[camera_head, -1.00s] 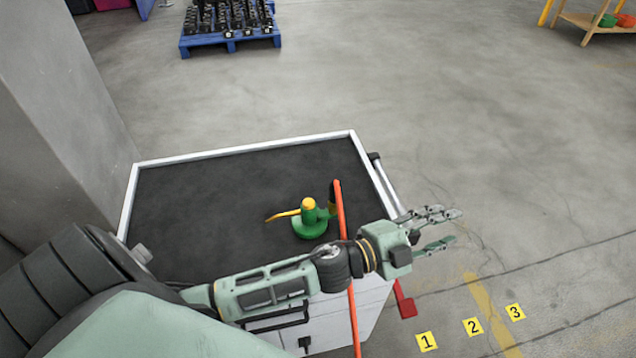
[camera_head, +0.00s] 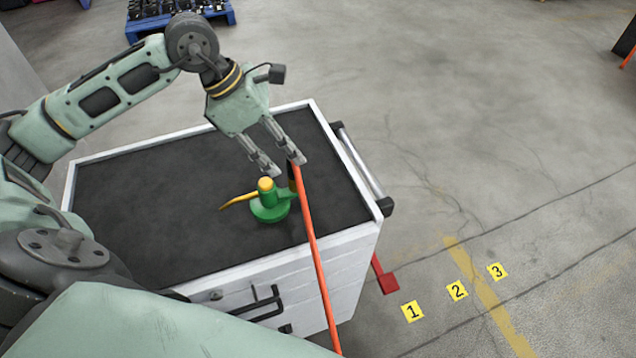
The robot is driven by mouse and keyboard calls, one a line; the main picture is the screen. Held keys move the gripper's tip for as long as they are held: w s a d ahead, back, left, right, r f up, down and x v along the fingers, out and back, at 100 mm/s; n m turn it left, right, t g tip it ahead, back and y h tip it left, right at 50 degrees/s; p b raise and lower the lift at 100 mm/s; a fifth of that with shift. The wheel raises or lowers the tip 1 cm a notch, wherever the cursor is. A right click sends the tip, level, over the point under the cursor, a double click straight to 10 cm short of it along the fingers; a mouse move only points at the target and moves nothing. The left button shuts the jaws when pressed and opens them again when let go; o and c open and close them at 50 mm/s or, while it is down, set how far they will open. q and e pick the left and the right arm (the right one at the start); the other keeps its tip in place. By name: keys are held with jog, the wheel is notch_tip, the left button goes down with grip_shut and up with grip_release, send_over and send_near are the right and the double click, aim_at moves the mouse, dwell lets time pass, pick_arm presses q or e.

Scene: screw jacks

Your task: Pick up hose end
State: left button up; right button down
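An orange hose (camera_head: 315,255) runs from the green jack up over the front edge of the cart and down out of the picture. Its upper end has a black piece (camera_head: 292,178) beside the green jack (camera_head: 270,207), which has a yellow cap and a yellow lever. My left gripper (camera_head: 283,166) reaches down from above with its fingers spread. One fingertip is near the top of the hose end, the other is left of it, above the jack. Whether a finger touches the hose cannot be told. My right gripper is not in view.
The jack stands on the dark top of a white-rimmed cart (camera_head: 140,200), whose left part is clear. A red pedal (camera_head: 385,278) sits low at the cart's right side. Yellow number markers (camera_head: 457,291) lie on the floor. A blue pallet (camera_head: 133,28) stands at the back.

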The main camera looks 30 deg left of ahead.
aim_at(293, 169)
pick_arm(q)
jog(key=shift+m+y, duration=0.3)
jog(key=shift+y, duration=0.1)
jog(key=p+x, duration=0.1)
jog(key=x, duration=0.3)
jog(key=a+p+x, duration=0.1)
jog(key=x, duration=0.1)
jog(key=shift+w+d+f+p, duration=0.1)
jog(key=shift+f+p, duration=0.2)
jog(key=shift+f, duration=0.15)
jog(key=shift+w+d+f, duration=0.1)
jog(key=shift+f, duration=0.4)
jog(key=shift+c, duration=0.9)
grip_shut()
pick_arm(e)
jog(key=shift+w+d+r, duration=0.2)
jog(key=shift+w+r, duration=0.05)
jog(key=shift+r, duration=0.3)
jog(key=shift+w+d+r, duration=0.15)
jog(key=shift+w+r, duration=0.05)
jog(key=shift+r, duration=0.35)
